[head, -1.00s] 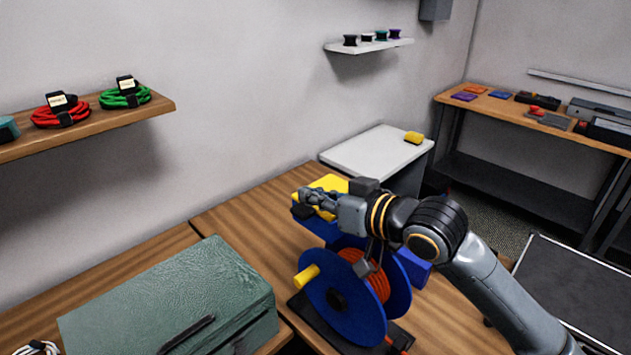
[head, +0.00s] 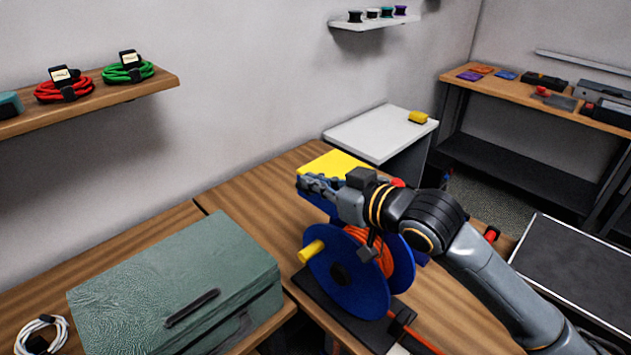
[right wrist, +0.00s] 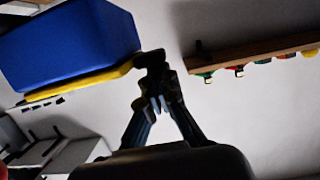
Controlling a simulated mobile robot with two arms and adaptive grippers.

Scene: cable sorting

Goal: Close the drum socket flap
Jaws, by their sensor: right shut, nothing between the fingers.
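The cable drum (head: 345,285) has blue side discs, orange cable and a yellow handle, and stands on a black base. Behind it is a blue socket box (head: 318,203) with a yellow flap (head: 335,163) on top, which looks flat. In the right wrist view the flap (right wrist: 85,83) runs along the edge of the blue box (right wrist: 70,45). My right gripper (head: 303,183) is shut and empty at the flap's near left edge. Its fingertips (right wrist: 152,60) are close to the flap's end; contact is unclear. My left gripper is not in view.
A green case (head: 180,285) lies on the workbench left of the drum, beside a white cable coil (head: 40,335). A wall shelf (head: 150,88) holds red and green cables. A white-topped cabinet (head: 375,132) stands behind. My right arm covers the bench's right part.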

